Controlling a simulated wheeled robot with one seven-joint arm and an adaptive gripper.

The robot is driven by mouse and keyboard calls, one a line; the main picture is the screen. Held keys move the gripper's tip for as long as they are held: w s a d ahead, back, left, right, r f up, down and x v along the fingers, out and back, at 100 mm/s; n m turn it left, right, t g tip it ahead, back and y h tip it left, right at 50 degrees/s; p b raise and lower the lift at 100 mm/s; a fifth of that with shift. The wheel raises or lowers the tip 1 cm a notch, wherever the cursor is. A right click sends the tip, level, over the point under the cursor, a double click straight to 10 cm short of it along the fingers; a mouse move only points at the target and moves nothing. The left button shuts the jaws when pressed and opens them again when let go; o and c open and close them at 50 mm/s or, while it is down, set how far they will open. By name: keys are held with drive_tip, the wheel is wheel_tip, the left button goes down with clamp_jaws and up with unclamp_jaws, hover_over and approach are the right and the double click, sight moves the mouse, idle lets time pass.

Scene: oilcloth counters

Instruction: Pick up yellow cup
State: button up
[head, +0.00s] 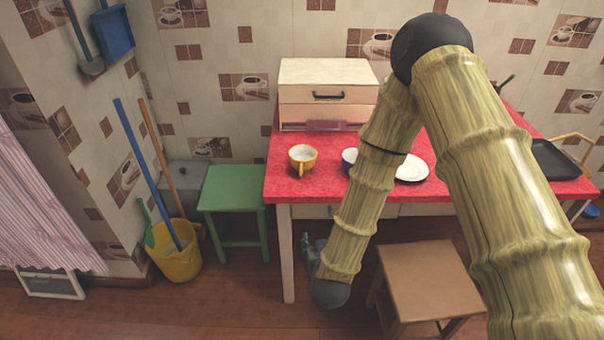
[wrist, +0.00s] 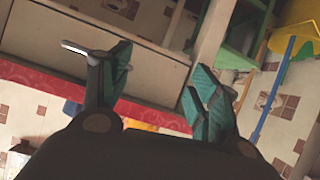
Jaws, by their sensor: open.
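The yellow cup (head: 303,153), with a pale inside, stands upright on the left part of the red counter (head: 283,184) in the head view. Its handle faces the front. My gripper (head: 308,248) is below the counter top, near the front left leg, partly hidden by my arm. In the wrist view my gripper (wrist: 158,90) has its two fingers wide apart with nothing between them. Small yellow patches show behind the fingers there, but I cannot tell which is the cup.
A blue-rimmed cup (head: 349,159) and a white plate (head: 412,169) stand right of the yellow cup. A wooden box (head: 325,92) stands behind. A green stool (head: 234,188), a yellow bucket (head: 178,264) and a brown stool (head: 424,277) stand on the floor.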

sight(301, 169)
drive_tip(key=w+a+r+t+b, duration=0.1)
drive_tip(key=w+a+r+t, duration=0.1)
drive_tip(key=w+r, duration=0.1)
drive_tip(key=w+a+r+t+h+b, duration=0.1)
drive_tip(key=w+a+r, duration=0.1)
drive_tip(key=w+r, duration=0.2)
drive_tip(key=w+a+r+t+h+b, duration=0.1)
drive_tip(key=w+a+r+t, duration=0.1)
drive_tip(key=w+r, duration=0.2)
drive_tip(key=shift+w+a+r+m+t, duration=0.1)
drive_tip(key=shift+a+r+m+t, duration=0.1)
drive_tip(key=shift+r, duration=0.4)
drive_tip(key=shift+w+a+r+m+t, duration=0.1)
drive_tip(key=shift+r+m, duration=0.1)
drive_tip(key=shift+r, duration=0.35)
drive_tip(key=shift+w+d, duration=0.2)
drive_tip(key=shift+w, duration=0.85)
drive_tip(key=shift+w+d, duration=0.2)
drive_tip(key=shift+w, duration=0.85)
drive_tip(key=shift+w+d, duration=0.2)
drive_tip(key=shift+w, duration=0.85)
clamp_jaws()
